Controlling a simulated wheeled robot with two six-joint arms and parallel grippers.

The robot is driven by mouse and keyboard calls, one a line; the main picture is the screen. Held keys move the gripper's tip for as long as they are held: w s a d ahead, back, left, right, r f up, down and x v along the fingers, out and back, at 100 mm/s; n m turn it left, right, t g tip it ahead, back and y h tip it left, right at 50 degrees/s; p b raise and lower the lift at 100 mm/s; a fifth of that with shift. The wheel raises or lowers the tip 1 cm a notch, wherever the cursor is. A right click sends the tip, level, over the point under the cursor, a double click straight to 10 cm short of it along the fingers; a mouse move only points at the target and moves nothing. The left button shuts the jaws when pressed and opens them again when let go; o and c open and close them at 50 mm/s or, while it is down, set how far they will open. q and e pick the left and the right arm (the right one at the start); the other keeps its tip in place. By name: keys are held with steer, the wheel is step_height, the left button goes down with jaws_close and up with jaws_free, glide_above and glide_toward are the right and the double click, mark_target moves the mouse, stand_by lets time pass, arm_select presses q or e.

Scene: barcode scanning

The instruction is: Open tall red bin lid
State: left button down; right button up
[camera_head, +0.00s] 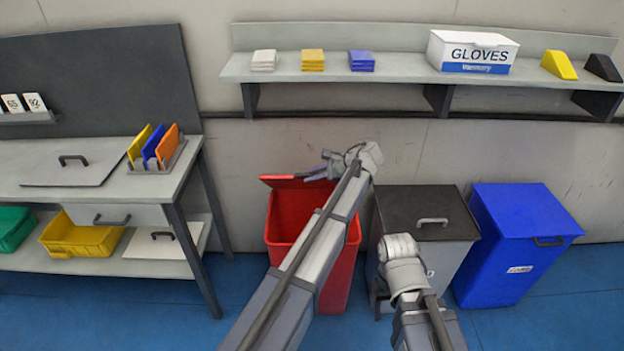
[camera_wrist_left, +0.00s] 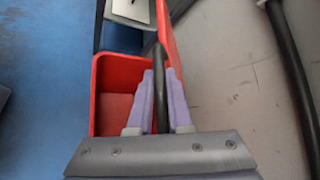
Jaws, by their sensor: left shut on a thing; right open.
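The tall red bin (camera_head: 340,265) stands left of the grey bin. Its inside is exposed, and its red lid (camera_head: 285,182) is raised at the back near the wall. My left gripper (camera_head: 322,174) is at the lid, with my arm passing in front of the bin. In the left wrist view, the purple fingers (camera_wrist_left: 158,95) are shut on the black lid handle (camera_wrist_left: 160,62). The bin's open mouth (camera_wrist_left: 115,72) and the lid (camera_wrist_left: 167,30) also show there. My right arm ends in front of the grey bin; its gripper fingers cannot be seen.
A grey bin (camera_head: 455,260) with a dark lid and a blue bin (camera_head: 505,270) stand to the right. A table (camera_head: 70,190) is at left. A wall shelf (camera_head: 400,72) with a glove box (camera_head: 470,52) is above. Blue floor is clear between table and red bin.

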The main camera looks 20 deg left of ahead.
arm_select(q)
steer(key=w+a+r+p, duration=0.2)
steer(key=w+r+p, duration=0.3)
steer(key=w, duration=0.3)
steer(key=shift+w+a+r+g, duration=0.25)
steer(key=shift+w+r+g, duration=0.05)
steer(key=shift+r, duration=0.25)
steer(key=c, duration=0.8)
jaws_free()
steer(key=shift+c, duration=0.2)
steer(key=p+v, duration=0.5)
steer(key=v, duration=0.3)
